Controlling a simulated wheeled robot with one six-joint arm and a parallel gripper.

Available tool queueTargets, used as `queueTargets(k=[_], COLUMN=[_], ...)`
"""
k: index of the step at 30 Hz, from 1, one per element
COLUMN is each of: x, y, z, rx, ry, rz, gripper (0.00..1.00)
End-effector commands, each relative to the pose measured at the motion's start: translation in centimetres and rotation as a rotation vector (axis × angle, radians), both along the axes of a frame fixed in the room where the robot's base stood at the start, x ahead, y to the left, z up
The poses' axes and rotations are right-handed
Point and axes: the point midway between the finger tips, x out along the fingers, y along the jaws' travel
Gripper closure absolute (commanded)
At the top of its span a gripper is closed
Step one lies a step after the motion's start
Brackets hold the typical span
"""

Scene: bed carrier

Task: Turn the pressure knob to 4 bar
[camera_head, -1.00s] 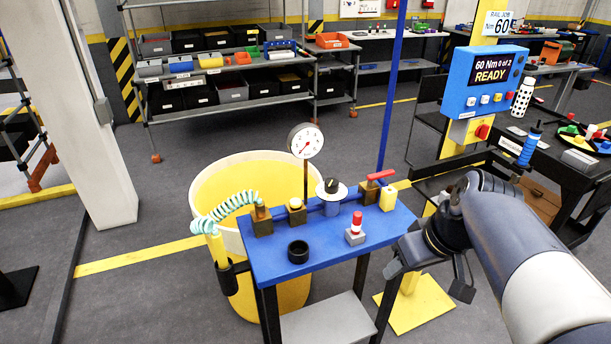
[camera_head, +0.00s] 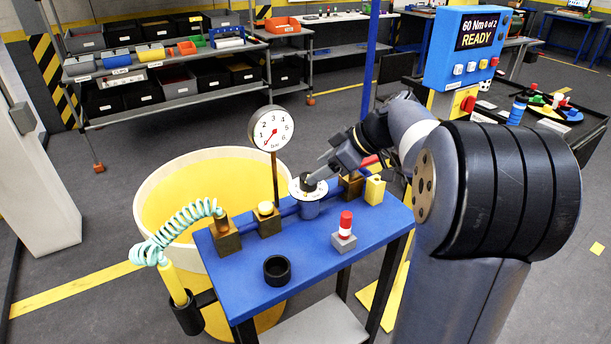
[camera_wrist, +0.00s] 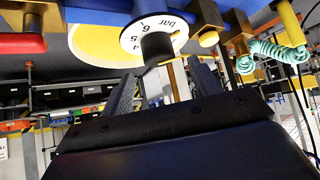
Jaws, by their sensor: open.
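The pressure knob (camera_head: 307,184) is black and sits on a round white scale dial (camera_head: 297,189) on the blue bench. In the wrist view the black knob (camera_wrist: 157,48) shows beneath the dial (camera_wrist: 140,30), marked "bar" and 6. My gripper (camera_head: 316,178) is beside and slightly above the knob, hiding part of it. In the wrist view my open gripper (camera_wrist: 163,80) has one finger to each side of the knob's line, with the knob apparently beyond the tips. The pressure gauge (camera_head: 270,128) has its red needle at lower left, below 1.
On the blue bench (camera_head: 318,250) stand a red-white signal piece (camera_head: 344,232), a black ring (camera_head: 277,270), a yellow block (camera_head: 375,190) and brass fittings. A coiled hose (camera_head: 180,228) hangs at left. A yellow bin (camera_head: 155,190) stands behind.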

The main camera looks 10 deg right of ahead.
Motion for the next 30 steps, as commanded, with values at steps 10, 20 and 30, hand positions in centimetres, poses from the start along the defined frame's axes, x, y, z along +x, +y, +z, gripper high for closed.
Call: queueTargets(k=[10, 20, 30], x=[1.8, 1.9, 1.9], y=[2.8, 3.0, 2.9], z=[-3.3, -3.6, -3.6], rx=[0.001, -0.001, -0.001], ry=[0.003, 0.001, 0.001], rz=[0.000, -0.001, -0.001], gripper=[0.41, 0.41, 0.68])
